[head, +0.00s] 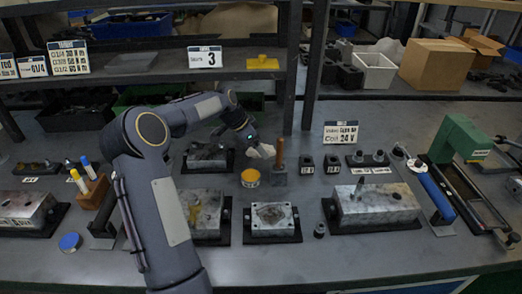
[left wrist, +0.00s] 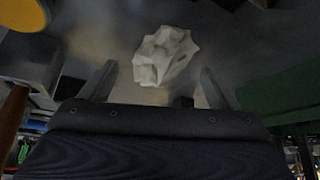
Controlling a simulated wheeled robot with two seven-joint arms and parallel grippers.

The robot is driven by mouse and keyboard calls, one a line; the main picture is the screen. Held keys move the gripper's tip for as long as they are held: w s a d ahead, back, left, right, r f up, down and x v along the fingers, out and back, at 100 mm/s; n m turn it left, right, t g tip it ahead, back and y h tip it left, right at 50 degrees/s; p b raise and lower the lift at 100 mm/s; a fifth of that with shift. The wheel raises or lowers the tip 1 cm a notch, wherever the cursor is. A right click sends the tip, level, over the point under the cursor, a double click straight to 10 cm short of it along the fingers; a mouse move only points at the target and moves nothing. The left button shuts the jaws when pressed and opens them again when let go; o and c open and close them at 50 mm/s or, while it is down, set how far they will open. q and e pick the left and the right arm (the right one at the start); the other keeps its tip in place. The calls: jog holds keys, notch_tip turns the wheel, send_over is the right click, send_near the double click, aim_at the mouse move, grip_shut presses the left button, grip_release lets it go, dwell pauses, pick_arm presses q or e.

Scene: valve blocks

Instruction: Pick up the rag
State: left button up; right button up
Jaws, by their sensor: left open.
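The rag (head: 262,151) is a small crumpled white cloth on the grey bench top, behind the wooden-handled tool, in the head view. It also shows in the left wrist view (left wrist: 165,55), lying ahead of the fingertips and roughly centred between them. My left gripper (left wrist: 158,70) is open, with one finger on each side and nothing held. In the head view my left gripper (head: 249,139) is right by the rag, partly hidden by its own arm. I cannot tell whether a finger touches the rag. My right gripper is not in view.
A wooden-handled tool in a block (head: 279,165) and a yellow tin (head: 250,178) stand just in front of the rag. Metal valve blocks (head: 272,218) sit on black trays nearby. A dark shelf post (head: 289,70) rises behind. Small black blocks (head: 307,164) stand to the right.

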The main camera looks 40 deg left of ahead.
pick_arm(q)
jog(key=shift+w+d+f, duration=0.2)
jog(key=shift+w+f, duration=0.1)
jog(key=shift+f, duration=0.2)
jog(key=c, duration=1.1)
jog(key=shift+o, duration=0.2)
jog(key=shift+r, duration=0.35)
jog(key=shift+c, duration=0.9)
notch_tip(320, 180, up, 9)
jog(key=shift+r+p, duration=0.2)
jog(key=shift+p, duration=0.35)
